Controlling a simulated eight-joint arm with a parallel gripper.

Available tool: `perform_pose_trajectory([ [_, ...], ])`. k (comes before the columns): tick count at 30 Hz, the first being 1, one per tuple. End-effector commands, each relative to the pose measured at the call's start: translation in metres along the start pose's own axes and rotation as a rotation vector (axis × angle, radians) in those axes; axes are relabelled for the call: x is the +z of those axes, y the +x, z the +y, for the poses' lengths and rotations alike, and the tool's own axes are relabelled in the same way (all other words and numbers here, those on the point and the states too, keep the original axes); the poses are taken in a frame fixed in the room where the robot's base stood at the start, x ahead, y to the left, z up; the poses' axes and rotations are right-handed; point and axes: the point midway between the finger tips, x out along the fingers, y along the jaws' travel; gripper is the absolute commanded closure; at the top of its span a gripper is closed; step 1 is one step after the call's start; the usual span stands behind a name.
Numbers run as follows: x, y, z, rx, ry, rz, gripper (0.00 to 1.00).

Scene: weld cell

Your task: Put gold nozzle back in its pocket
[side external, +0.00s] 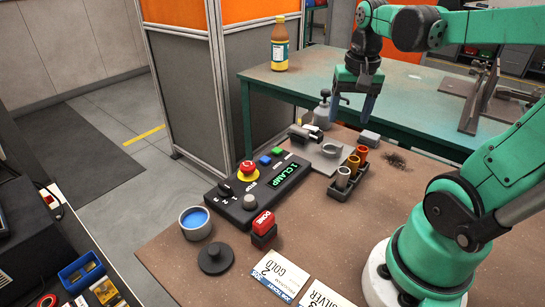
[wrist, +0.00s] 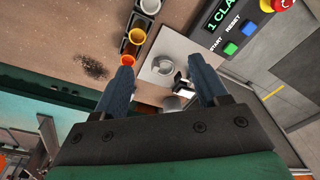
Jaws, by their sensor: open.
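The gold nozzle (side external: 353,164) stands upright in the middle of a dark rack (side external: 346,190), between a silver nozzle (side external: 342,178) and a copper-orange one (side external: 362,152). My gripper (side external: 350,107) is open and empty, pointing down above the far part of the brown table. In the wrist view my gripper's blue fingers (wrist: 160,70) are spread wide, with the grey plate and its ring seen beyond them.
A control box (side external: 245,205), a red-topped block (side external: 263,225) and program cards (side external: 280,272) lie nearer.

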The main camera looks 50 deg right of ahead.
Motion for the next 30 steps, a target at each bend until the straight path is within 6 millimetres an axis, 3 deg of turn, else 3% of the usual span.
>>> perform_pose_trajectory([
  [3,0.025,0.007,-0.05,-0.081,-0.31,0.152,0.34],
  [6,0.049,0.011,-0.086,-0.164,-0.553,0.283,0.34],
  [10,0.077,0.014,-0.117,-0.255,-0.777,0.41,0.34],
  [15,0.091,0.014,-0.13,-0.304,-0.881,0.475,0.34],
  [30,0.091,0.014,-0.13,-0.303,-0.878,0.475,0.34],
])
